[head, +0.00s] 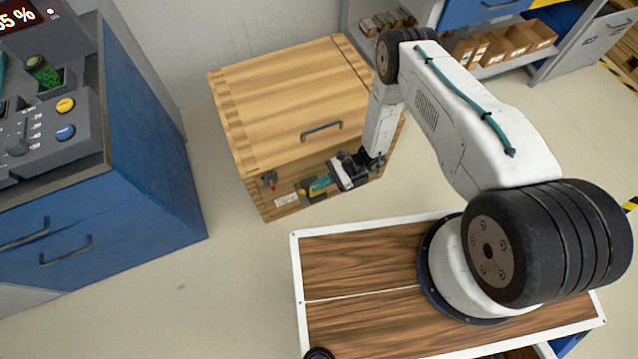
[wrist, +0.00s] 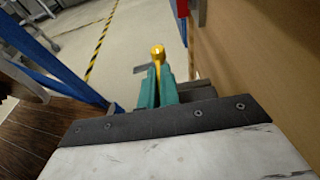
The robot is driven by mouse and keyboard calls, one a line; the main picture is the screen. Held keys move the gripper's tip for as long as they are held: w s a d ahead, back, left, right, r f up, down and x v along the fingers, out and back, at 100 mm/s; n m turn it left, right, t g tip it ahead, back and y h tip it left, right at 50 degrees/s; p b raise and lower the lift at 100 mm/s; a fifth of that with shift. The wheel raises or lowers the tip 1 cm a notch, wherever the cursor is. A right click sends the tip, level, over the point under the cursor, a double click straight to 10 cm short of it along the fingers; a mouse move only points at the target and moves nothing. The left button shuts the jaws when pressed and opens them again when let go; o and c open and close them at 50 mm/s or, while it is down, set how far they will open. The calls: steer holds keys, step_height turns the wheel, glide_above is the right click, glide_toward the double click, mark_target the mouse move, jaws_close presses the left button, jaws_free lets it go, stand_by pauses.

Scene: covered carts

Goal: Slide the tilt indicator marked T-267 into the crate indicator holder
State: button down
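The wooden crate (head: 245,130) stands on the floor beyond my wood-topped base. My gripper (head: 318,186) is low at its front face, and its teal fingers (wrist: 157,88) look close together around a small yellow piece (wrist: 157,52), which seems to be the tilt indicator. The yellow also shows in the head view between the teal fingers. No T-267 marking is readable. A small dark grey piece (head: 303,193) is at the fingertips by the crate face; it may be the holder, and I cannot tell whether the indicator touches it.
A blue console cabinet (head: 150,150) stands at left. A shelf with cardboard boxes (head: 510,42) is behind right. Floor between cabinet and crate is clear.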

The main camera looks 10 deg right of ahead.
mark_target(319, 194)
steer(key=shift+f, duration=2)
steer(key=c, duration=1.6)
jaws_free()
steer(key=shift+o, duration=0.2)
steer(key=v, duration=0.7)
steer(key=shift+d, duration=0.4)
steer(key=shift+w, duration=0.15)
